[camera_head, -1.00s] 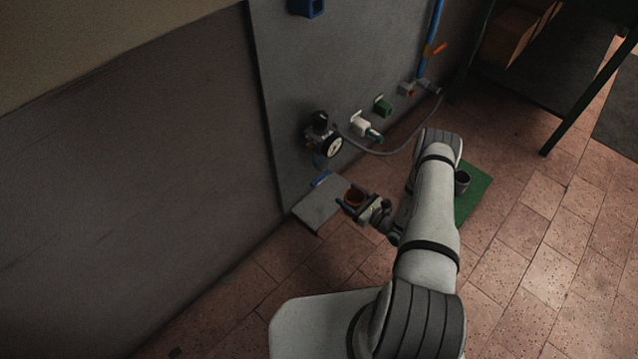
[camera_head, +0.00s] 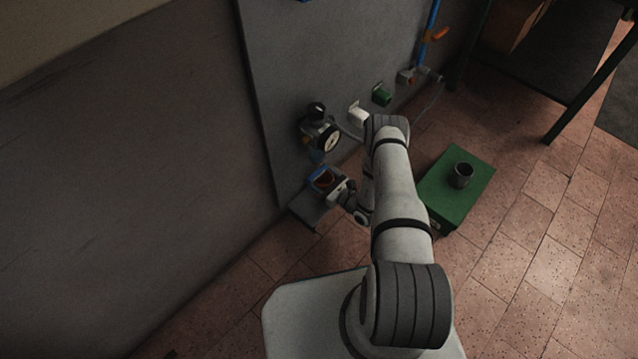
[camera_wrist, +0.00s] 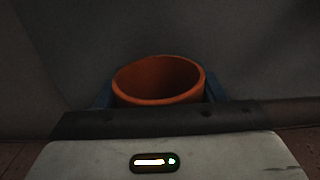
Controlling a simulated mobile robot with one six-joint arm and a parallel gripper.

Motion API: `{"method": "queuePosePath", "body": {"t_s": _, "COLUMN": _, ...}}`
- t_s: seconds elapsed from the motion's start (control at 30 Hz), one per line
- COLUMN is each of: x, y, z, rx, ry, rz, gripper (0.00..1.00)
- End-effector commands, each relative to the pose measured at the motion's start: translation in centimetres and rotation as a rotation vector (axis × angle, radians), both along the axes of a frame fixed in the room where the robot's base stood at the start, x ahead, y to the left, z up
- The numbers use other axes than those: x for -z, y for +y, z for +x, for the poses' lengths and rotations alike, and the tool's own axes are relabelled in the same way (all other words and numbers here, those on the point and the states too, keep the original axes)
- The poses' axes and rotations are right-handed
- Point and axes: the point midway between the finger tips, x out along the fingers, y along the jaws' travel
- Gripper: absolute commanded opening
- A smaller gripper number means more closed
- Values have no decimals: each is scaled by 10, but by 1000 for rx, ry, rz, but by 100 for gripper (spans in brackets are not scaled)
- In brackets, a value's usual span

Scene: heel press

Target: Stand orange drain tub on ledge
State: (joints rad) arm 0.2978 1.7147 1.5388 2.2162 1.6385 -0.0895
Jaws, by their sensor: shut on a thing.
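The orange drain tub (camera_wrist: 157,100) is upright with its open mouth up, held between the blue fingers of my gripper in the wrist view. In the head view the tub (camera_head: 325,180) shows small and dark between the fingers of my gripper (camera_head: 323,179). My gripper is shut on it. The grey ledge (camera_head: 308,208) juts from the wall panel, and the tub is over its back part, near the panel. Whether the tub's base touches the ledge is hidden by my gripper.
A regulator with a round gauge (camera_head: 328,138) and a blue bowl sits on the panel (camera_head: 262,60) just above my gripper.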

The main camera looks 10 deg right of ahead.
Motion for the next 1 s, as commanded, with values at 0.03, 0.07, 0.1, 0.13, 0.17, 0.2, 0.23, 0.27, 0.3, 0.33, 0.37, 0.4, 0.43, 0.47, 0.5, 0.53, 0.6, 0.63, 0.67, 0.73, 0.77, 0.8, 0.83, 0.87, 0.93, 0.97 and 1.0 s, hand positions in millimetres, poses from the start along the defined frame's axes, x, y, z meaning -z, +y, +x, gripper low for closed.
{"method": "queuePosePath", "body": {"t_s": 0.03, "x": 16, "y": 0, "z": -1, "rx": 0, "ry": 1, "rz": 0, "gripper": 43}}
{"method": "queuePosePath", "body": {"t_s": 0.07, "x": 19, "y": 0, "z": -1, "rx": -1, "ry": 1, "rz": 0, "gripper": 43}}
{"method": "queuePosePath", "body": {"t_s": 0.1, "x": 21, "y": 2, "z": 0, "rx": -1, "ry": 0, "rz": 0, "gripper": 43}}
{"method": "queuePosePath", "body": {"t_s": 0.13, "x": 21, "y": 2, "z": 1, "rx": -1, "ry": 0, "rz": 0, "gripper": 43}}
{"method": "queuePosePath", "body": {"t_s": 0.17, "x": 21, "y": 2, "z": 1, "rx": 0, "ry": -1, "rz": -1, "gripper": 43}}
{"method": "queuePosePath", "body": {"t_s": 0.2, "x": 20, "y": 2, "z": 1, "rx": 0, "ry": -1, "rz": -1, "gripper": 43}}
{"method": "queuePosePath", "body": {"t_s": 0.23, "x": 20, "y": 2, "z": 1, "rx": 0, "ry": -1, "rz": -1, "gripper": 43}}
{"method": "queuePosePath", "body": {"t_s": 0.27, "x": 20, "y": 2, "z": 1, "rx": 0, "ry": 0, "rz": 0, "gripper": 43}}
{"method": "queuePosePath", "body": {"t_s": 0.3, "x": 20, "y": 3, "z": 1, "rx": -1, "ry": 0, "rz": 0, "gripper": 43}}
{"method": "queuePosePath", "body": {"t_s": 0.33, "x": 20, "y": 3, "z": 1, "rx": -1, "ry": 0, "rz": 0, "gripper": 43}}
{"method": "queuePosePath", "body": {"t_s": 0.37, "x": 20, "y": 3, "z": 1, "rx": -1, "ry": 0, "rz": 0, "gripper": 43}}
{"method": "queuePosePath", "body": {"t_s": 0.4, "x": 20, "y": 3, "z": 1, "rx": -1, "ry": 0, "rz": 0, "gripper": 43}}
{"method": "queuePosePath", "body": {"t_s": 0.43, "x": 22, "y": 3, "z": 1, "rx": -1, "ry": 0, "rz": 0, "gripper": 43}}
{"method": "queuePosePath", "body": {"t_s": 0.47, "x": 23, "y": 3, "z": 1, "rx": -1, "ry": 0, "rz": 0, "gripper": 43}}
{"method": "queuePosePath", "body": {"t_s": 0.5, "x": 24, "y": 3, "z": 1, "rx": -1, "ry": 0, "rz": 0, "gripper": 43}}
{"method": "queuePosePath", "body": {"t_s": 0.53, "x": 24, "y": 3, "z": 1, "rx": -1, "ry": 0, "rz": 0, "gripper": 64}}
{"method": "queuePosePath", "body": {"t_s": 0.6, "x": 23, "y": 3, "z": 1, "rx": -2, "ry": 0, "rz": 0, "gripper": 70}}
{"method": "queuePosePath", "body": {"t_s": 0.63, "x": 23, "y": 3, "z": 1, "rx": -2, "ry": 0, "rz": 0, "gripper": 72}}
{"method": "queuePosePath", "body": {"t_s": 0.67, "x": 23, "y": 3, "z": 1, "rx": -2, "ry": 0, "rz": 0, "gripper": 74}}
{"method": "queuePosePath", "body": {"t_s": 0.73, "x": 23, "y": 3, "z": 1, "rx": -2, "ry": 0, "rz": 0, "gripper": 80}}
{"method": "queuePosePath", "body": {"t_s": 0.77, "x": 23, "y": 3, "z": 1, "rx": -2, "ry": 0, "rz": 0, "gripper": 83}}
{"method": "queuePosePath", "body": {"t_s": 0.8, "x": 23, "y": 3, "z": 1, "rx": -2, "ry": 0, "rz": 0, "gripper": 85}}
{"method": "queuePosePath", "body": {"t_s": 0.83, "x": 23, "y": 3, "z": 1, "rx": -2, "ry": 0, "rz": 0, "gripper": 85}}
{"method": "queuePosePath", "body": {"t_s": 0.87, "x": 23, "y": 3, "z": 1, "rx": -2, "ry": 0, "rz": 0, "gripper": 85}}
{"method": "queuePosePath", "body": {"t_s": 0.93, "x": 23, "y": 4, "z": 1, "rx": -2, "ry": 0, "rz": 0, "gripper": 85}}
{"method": "queuePosePath", "body": {"t_s": 0.97, "x": 23, "y": 4, "z": 1, "rx": -2, "ry": 0, "rz": 0, "gripper": 85}}
{"method": "queuePosePath", "body": {"t_s": 1.0, "x": 22, "y": 4, "z": 1, "rx": -2, "ry": 0, "rz": 0, "gripper": 85}}
